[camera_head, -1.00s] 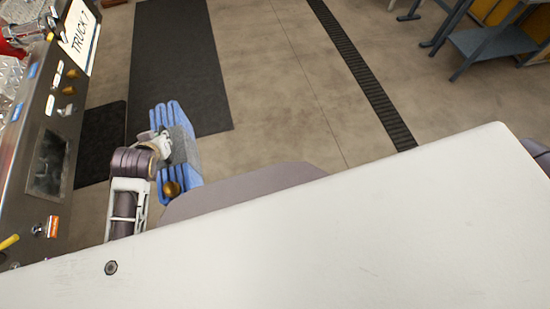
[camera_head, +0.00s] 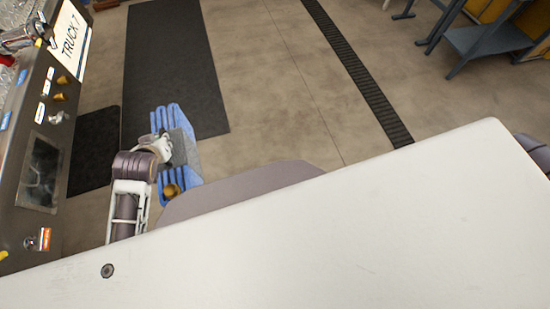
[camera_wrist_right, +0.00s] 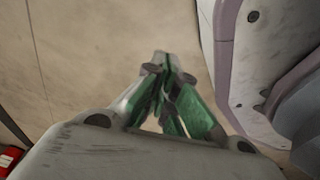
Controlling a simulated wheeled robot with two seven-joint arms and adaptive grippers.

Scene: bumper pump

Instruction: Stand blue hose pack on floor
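The blue hose pack (camera_head: 182,178) is a folded bundle of blue hose with a grey band around its middle and a brass coupling at its near end. It shows left of centre in the head view, in front of the floor. My left gripper (camera_head: 165,148) is at the grey band and appears closed on the pack; the fingertips are partly hidden. The pack seems held above the floor, though its underside is hidden. My right gripper (camera_wrist_right: 165,62) shows in the right wrist view with its green-padded fingers together and nothing between them.
A steel truck panel (camera_head: 40,160) with knobs and a TRUCK 7 sign (camera_head: 72,42) stands at the left. Dark mats (camera_head: 172,60) and bare concrete floor (camera_head: 270,80) lie ahead. A drain grate (camera_head: 355,70) crosses the floor. A blue-grey bench (camera_head: 485,42) stands at the far right.

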